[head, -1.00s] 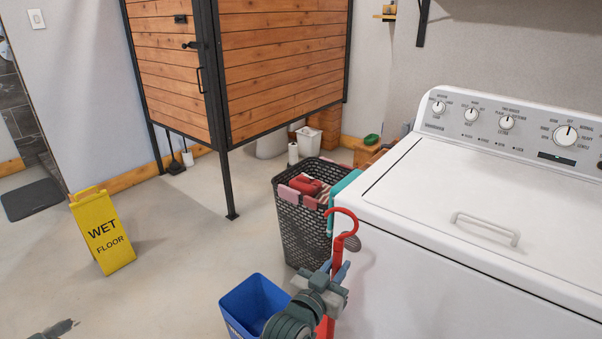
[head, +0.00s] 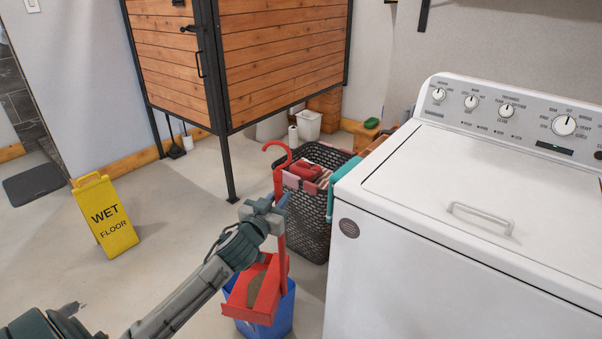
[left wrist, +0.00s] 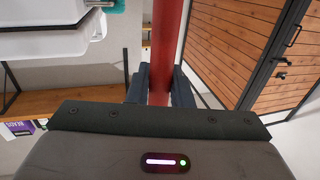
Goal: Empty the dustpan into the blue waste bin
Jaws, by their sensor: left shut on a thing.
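The red dustpan (head: 243,301) has a long upright handle with a hooked top. My left gripper (head: 273,207) is shut on that handle, which also shows between the fingers in the left wrist view (left wrist: 166,40). The pan hangs over the blue waste bin (head: 281,316) and hides most of its opening. A brownish-grey heap of dirt (head: 257,289) lies in the pan. Whether the pan touches the bin's rim I cannot tell. My right gripper is not in view.
A dark laundry basket (head: 312,226) with clothes stands just behind the bin. A white washing machine (head: 420,270) fills the right side. A yellow wet floor sign (head: 104,218) stands at the left. The floor between sign and bin is open.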

